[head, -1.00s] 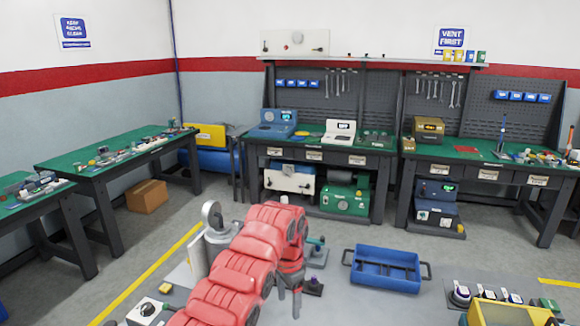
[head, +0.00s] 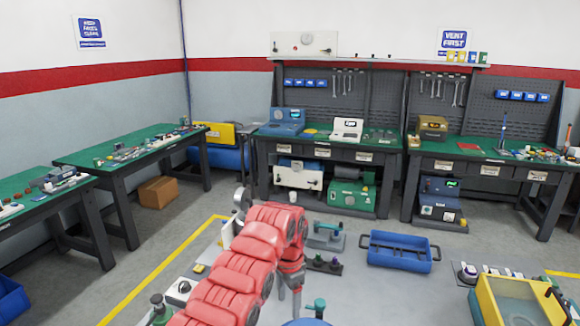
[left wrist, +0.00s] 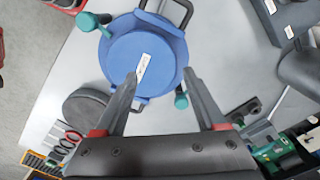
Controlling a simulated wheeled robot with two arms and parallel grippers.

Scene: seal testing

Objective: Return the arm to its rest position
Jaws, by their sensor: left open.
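My left arm, red and padded, comes in from the bottom left of the head view. My left gripper (head: 290,285) points down above the grey table at the lower middle, and its fingertips are partly hidden. In the left wrist view my left gripper (left wrist: 163,80) has its two fingers wide apart with nothing between them. Below them is a round blue lidded vessel (left wrist: 143,62) with a white label, a black handle and teal knobs. I cannot tell how far the fingers are above it. My right gripper is not in view.
A blue tray (head: 398,254) with black handles and a yellow-rimmed tank (head: 500,300) stand right of my left arm. A dark round disc (left wrist: 90,112) lies beside the vessel. Green-topped benches (head: 330,140) with instruments line the back wall. Open floor lies between.

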